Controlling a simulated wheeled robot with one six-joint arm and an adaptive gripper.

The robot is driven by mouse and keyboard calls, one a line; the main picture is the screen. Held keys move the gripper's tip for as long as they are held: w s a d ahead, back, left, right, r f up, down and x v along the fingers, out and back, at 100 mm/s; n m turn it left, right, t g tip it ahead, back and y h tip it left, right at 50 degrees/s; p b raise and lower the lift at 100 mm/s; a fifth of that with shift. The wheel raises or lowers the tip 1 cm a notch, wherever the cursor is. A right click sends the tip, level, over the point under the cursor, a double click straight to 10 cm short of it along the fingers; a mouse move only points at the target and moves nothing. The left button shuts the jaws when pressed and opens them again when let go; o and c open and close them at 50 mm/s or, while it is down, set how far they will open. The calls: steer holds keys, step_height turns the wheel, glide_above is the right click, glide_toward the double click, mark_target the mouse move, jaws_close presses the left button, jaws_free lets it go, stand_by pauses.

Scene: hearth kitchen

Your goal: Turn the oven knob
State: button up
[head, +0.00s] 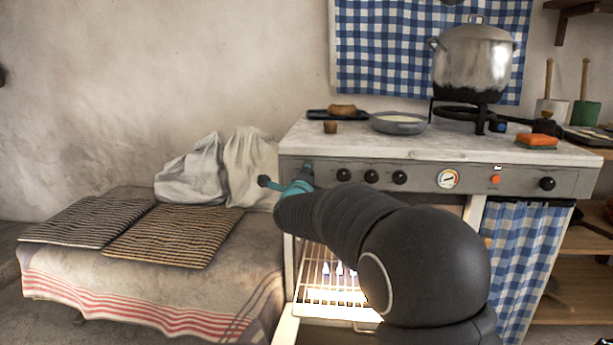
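The stove's grey control panel (420,178) carries a row of three black knobs (371,176), a round dial (447,179), a small orange button or light (495,179) and one black knob (547,183) at the far right. I cannot tell which knob is the oven's. My gripper (272,184), teal and dark at its end, is at the panel's left end, left of the three knobs. Its fingers are small and partly hidden by my arm, so their opening does not show. The oven (325,275) below is open, with a wire rack and small flames; my arm hides much of it.
On the white stovetop (340,140) are a shallow pan (398,123), a small brown cup (330,127), an orange block (536,141) and a large pot (473,60) on a burner. Left stands a cloth-covered bench (200,275) with striped mats (172,236) and pale sacks (250,165).

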steer(key=shift+n, duration=0.6)
steer(key=o, duration=1.1)
steer(key=shift+o, duration=0.2)
steer(key=s, duration=1.2)
steer(key=shift+a, duration=0.25)
